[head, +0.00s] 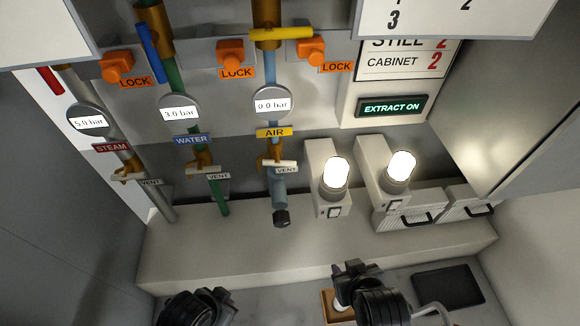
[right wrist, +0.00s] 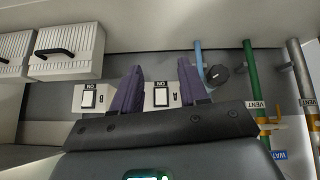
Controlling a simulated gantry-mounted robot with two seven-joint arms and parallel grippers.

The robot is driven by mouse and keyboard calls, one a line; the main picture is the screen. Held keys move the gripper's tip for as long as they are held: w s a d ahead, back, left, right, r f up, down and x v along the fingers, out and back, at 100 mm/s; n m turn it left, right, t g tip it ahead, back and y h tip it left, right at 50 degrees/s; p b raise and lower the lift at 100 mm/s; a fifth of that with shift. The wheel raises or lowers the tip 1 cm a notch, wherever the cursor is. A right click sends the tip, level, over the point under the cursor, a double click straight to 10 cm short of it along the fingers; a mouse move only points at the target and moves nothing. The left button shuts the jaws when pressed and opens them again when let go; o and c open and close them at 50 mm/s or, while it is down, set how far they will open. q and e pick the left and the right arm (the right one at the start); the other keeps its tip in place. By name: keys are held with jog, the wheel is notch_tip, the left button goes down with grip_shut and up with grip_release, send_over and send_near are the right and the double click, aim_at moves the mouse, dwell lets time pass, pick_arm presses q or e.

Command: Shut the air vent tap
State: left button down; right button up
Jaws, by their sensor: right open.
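The air vent tap (head: 279,164) is a pale bar handle on a brass body, low on the blue air pipe beside a VENT label. Its handle lies roughly crosswise to the pipe. The air gauge (head: 273,103) above it reads 0.0 bar. My right gripper (head: 352,271) is below and to the right of the tap, apart from it. In the right wrist view its purple fingers (right wrist: 159,75) are spread with nothing between them; the gripper's body probably hides the tap there. My left gripper (head: 197,306) is at the bottom edge, its fingers unclear.
The steam vent tap (head: 127,177) and water vent tap (head: 201,170) stand to the left. The yellow air lever (head: 281,34) lies across its pipe. Two lit lamps (head: 336,171) (head: 400,168) on switch boxes stand right of the air pipe. A pale ledge (head: 240,252) runs below.

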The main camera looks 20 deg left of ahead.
jog(key=w+a+r+n+t+b, duration=0.2)
jog(key=w+a+n+b, duration=0.15)
jog(key=a, duration=0.45)
jog(key=w+a+r+n+t+b, duration=0.1)
jog(key=w+a+r+n+b, duration=0.2)
jog(key=a, duration=0.4)
jog(key=n+t+h+b, duration=0.1)
jog(key=n+t+b, duration=0.4)
jog(key=b, duration=0.2)
send_near(291, 166)
jog(key=w, duration=0.2)
jog(key=shift+m, duration=0.25)
jog(key=p+x, duration=0.1)
jog(key=x, duration=0.8)
jog(key=shift+w+a+f, duration=0.2)
jog(key=shift+w+f, duration=0.05)
jog(key=shift+f, duration=0.05)
jog(key=shift+w+f, duration=0.25)
jog(key=shift+w, duration=0.35)
